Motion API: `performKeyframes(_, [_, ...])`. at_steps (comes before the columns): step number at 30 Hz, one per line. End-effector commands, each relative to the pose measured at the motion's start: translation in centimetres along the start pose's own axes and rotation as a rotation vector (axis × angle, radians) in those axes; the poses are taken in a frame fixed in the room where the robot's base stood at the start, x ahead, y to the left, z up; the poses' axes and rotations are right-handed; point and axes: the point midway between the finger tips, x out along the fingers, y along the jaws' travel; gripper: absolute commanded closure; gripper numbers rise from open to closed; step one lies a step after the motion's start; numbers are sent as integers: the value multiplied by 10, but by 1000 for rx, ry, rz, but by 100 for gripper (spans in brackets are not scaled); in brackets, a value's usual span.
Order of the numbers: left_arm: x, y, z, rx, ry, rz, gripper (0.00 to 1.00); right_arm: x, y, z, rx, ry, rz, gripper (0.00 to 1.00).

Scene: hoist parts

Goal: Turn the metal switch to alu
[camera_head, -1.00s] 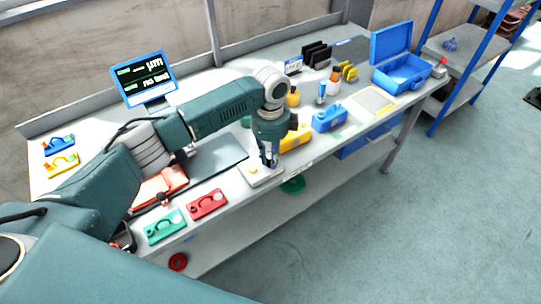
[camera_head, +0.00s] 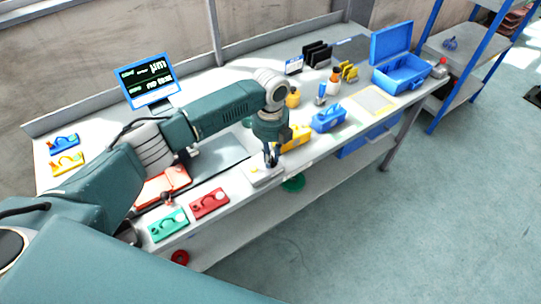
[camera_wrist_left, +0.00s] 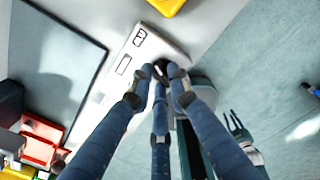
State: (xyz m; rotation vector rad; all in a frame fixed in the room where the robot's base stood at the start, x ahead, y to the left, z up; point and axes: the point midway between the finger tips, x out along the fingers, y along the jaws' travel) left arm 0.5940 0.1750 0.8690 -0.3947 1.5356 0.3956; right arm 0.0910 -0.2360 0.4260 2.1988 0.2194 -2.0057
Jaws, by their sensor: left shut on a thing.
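The metal switch is a small dark knob (camera_wrist_left: 160,68) on a flat white panel (camera_head: 259,179) at the front edge of the workbench. The panel also shows in the left wrist view (camera_wrist_left: 128,66), with dark outlined markings on its face. My left gripper (camera_head: 271,162) points down over the panel, and its blue-grey fingers (camera_wrist_left: 159,78) are closed around the knob. The fingertips hide much of the knob, so I cannot read its direction. The panel's labels are too small to read.
A screen (camera_head: 148,80) with small text stands at the back left. Red (camera_head: 210,204) and green (camera_head: 168,226) plates lie left of the panel. A yellow box (camera_head: 294,140) and a blue box (camera_head: 328,119) stand to its right. Open floor (camera_head: 400,230) lies in front.

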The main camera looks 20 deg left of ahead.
Motion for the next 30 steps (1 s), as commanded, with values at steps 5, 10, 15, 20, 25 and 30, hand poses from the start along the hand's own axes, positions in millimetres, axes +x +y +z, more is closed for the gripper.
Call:
performKeyframes(5, [-2,0,2,77,-3,-2,100,0,0,0,0,0,0,67])
performKeyframes(10, [-2,-1,2,119,-3,-2,100,0,-1,0,0,0,-1,67])
performKeyframes(15, [-2,-1,2,133,-4,-2,100,0,-1,0,0,0,-2,67])
performKeyframes(20, [-2,-1,2,135,-4,-2,100,0,-2,0,0,0,-3,67])
performKeyframes(25, [-2,-1,2,135,-5,-2,100,0,-3,0,0,0,-3,67])
performKeyframes(30, [-2,-1,2,135,-3,-2,64,0,-3,0,0,0,-3,67])
